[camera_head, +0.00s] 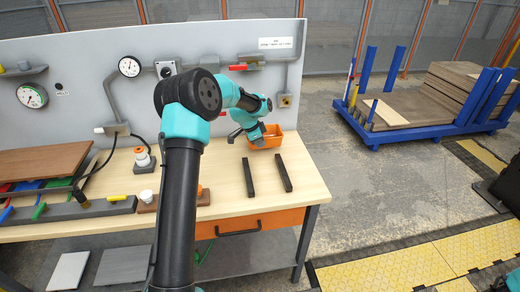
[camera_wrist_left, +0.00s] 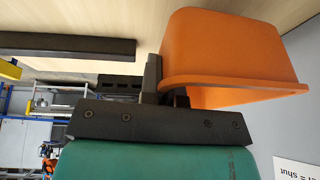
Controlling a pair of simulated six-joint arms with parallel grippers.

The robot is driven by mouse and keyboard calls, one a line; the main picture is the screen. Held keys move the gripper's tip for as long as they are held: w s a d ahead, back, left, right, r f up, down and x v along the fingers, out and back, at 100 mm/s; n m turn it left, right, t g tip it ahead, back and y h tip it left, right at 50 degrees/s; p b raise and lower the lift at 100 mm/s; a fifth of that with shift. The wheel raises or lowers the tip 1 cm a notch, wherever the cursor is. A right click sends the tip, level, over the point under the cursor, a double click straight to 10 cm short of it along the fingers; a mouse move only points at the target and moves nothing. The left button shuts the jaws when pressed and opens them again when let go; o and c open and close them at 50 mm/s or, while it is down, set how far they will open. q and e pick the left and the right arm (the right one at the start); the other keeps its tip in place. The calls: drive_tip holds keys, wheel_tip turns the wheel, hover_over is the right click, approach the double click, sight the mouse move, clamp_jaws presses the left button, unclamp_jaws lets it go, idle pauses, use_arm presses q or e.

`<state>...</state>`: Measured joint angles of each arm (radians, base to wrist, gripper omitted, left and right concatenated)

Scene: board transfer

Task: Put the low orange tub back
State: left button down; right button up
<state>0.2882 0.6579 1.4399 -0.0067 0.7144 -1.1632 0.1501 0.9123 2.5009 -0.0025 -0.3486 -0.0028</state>
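The low orange tub (camera_head: 272,137) is at the back right of the workbench, upright. In the left wrist view the tub (camera_wrist_left: 230,48) fills the upper right, with its rim turned toward my gripper. My left gripper (camera_head: 259,139) reaches it from above at its left side. In the left wrist view the fingers (camera_wrist_left: 164,85) straddle the tub's near wall, one outside and one inside, and look closed on it. The inner finger is partly hidden by the rim. I cannot tell whether the tub's base touches the bench. My right gripper is not in view.
Two dark bars (camera_head: 248,177) (camera_head: 284,172) lie in front of the tub. A grey panel (camera_head: 70,80) with gauges and pipes stands behind the bench (camera_head: 310,190). A small white-topped fitting (camera_head: 144,160) and a brown board (camera_head: 40,162) are at left. Bare wood lies around the bars.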

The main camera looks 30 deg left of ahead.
use_arm(q)
drive_tip(key=shift+f, duration=1.75)
drive_tip(key=shift+f, duration=0.15)
drive_tip(key=c, duration=1.4)
unclamp_jaws()
drive_tip(key=shift+o, duration=0.2)
drive_tip(key=v, duration=1.2)
drive_tip(key=shift+d, duration=0.1)
